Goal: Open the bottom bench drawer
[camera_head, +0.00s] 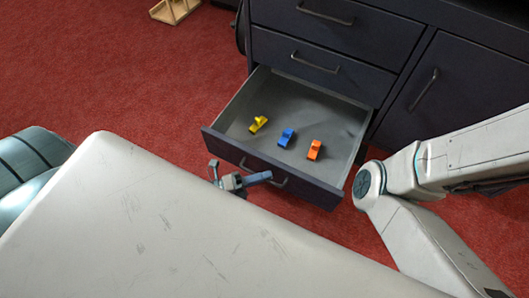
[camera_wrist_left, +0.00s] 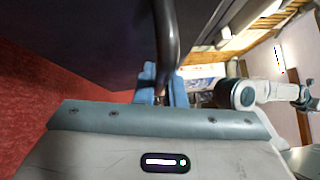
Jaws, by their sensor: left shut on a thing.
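The bottom drawer (camera_head: 225,113) of the dark bench cabinet is pulled well out, and its grey inside shows from above. Its bar handle (camera_head: 280,183) is on the front panel, partly hidden by my left gripper (camera_head: 243,178). The left gripper is shut on the handle. In the left wrist view the dark handle bar (camera_wrist_left: 168,35) runs down between the blue fingers (camera_wrist_left: 163,88). My right arm comes in at the right in the head view, beside the drawer; its gripper does not show.
A yellow toy (camera_head: 258,124), a blue toy (camera_head: 286,138) and an orange toy (camera_head: 314,150) lie in the drawer. A shut drawer (camera_head: 325,68) is above and a cabinet door (camera_head: 445,90) is to the right. Red carpet (camera_head: 130,80) is clear at left.

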